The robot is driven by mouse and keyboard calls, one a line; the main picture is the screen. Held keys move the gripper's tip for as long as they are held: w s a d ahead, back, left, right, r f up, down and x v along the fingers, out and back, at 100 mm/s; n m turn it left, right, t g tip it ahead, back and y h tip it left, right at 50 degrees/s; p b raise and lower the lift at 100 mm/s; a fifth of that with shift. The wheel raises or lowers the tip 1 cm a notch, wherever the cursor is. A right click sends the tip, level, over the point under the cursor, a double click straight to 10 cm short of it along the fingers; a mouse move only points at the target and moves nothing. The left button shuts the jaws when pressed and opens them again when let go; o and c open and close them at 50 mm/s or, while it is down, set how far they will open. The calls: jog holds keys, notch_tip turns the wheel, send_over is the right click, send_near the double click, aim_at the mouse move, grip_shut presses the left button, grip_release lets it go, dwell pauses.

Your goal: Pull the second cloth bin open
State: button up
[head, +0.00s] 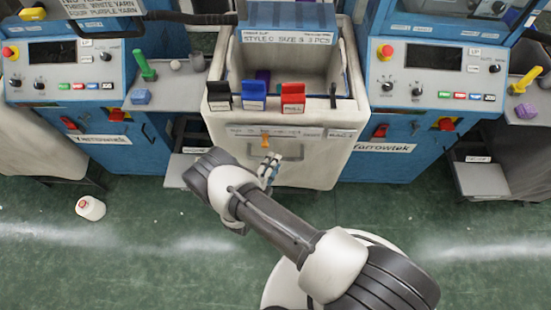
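A pale bin (222,140) stands between two blue machines in the head view. Its upper part is an open box with a "STYLE C" card (288,37) at the back. A label strip and a grey bar handle (290,152) are on its lower front, with a small orange piece (265,140) above the handle. My gripper (270,160) is just in front of the handle, near its left half. The fingers are small here and overlap the handle in the picture; I cannot tell whether they touch or grip it. My arm hides part of the lower front.
Black (219,96), blue (253,95) and red (292,97) clips sit on the bin's front rim. Blue machines stand left (75,70) and right (425,70). A white bottle-like object (90,208) lies on the green floor at left. The floor in front is mostly clear.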

jog(key=shift+x, duration=1.55)
grip_shut()
